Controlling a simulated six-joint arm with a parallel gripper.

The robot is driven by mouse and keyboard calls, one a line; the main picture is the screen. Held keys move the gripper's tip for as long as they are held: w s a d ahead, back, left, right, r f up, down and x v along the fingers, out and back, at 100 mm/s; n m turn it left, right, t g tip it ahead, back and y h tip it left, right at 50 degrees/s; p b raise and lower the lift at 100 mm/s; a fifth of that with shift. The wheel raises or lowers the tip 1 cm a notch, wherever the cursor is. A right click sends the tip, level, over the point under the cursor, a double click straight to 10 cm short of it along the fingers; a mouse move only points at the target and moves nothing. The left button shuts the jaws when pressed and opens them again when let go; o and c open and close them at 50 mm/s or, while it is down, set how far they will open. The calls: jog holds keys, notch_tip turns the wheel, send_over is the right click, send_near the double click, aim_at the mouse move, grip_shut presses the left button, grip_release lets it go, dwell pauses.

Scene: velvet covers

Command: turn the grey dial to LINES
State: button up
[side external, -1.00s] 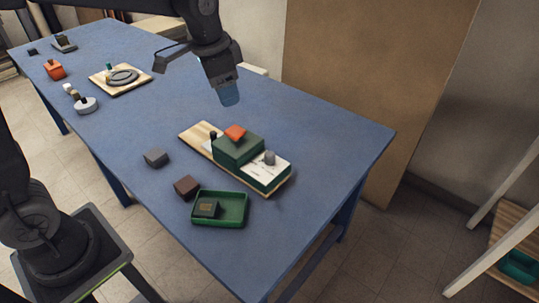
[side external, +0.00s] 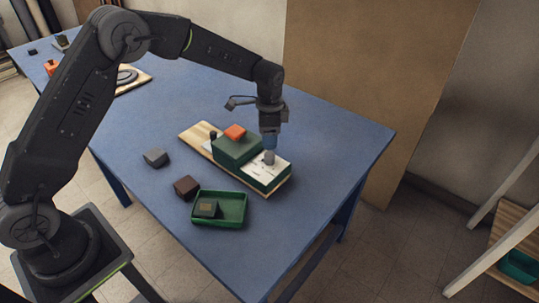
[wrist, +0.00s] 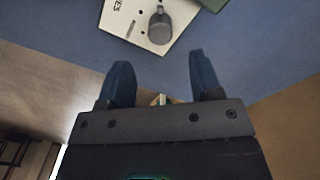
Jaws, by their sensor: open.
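The grey dial (side external: 269,157) stands on the white top plate (side external: 256,166) of a green box on a wooden board. In the wrist view the dial (wrist: 160,28) is a round grey knob on the white plate (wrist: 125,12), near the top edge. Part of a printed word ending in "ES" shows on the plate; the rest is cut off. My gripper (side external: 270,143) points down just above the dial in the side view. In the wrist view my gripper (wrist: 160,75) has its two blue fingers apart with nothing between them, and the dial lies beyond the tips.
A taller green block (side external: 238,150) with an orange piece (side external: 235,132) on top stands beside the plate. A green tray (side external: 232,220) holding a dark block, a brown block (side external: 186,187) and a grey block (side external: 156,158) lie on the blue table (side external: 330,130). The table's right side is clear.

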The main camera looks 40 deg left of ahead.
aim_at(270, 154)
notch_tip(270, 154, down, 8)
jog(key=shift+r, duration=0.1)
dwell(0.4)
jog(key=c, duration=0.9)
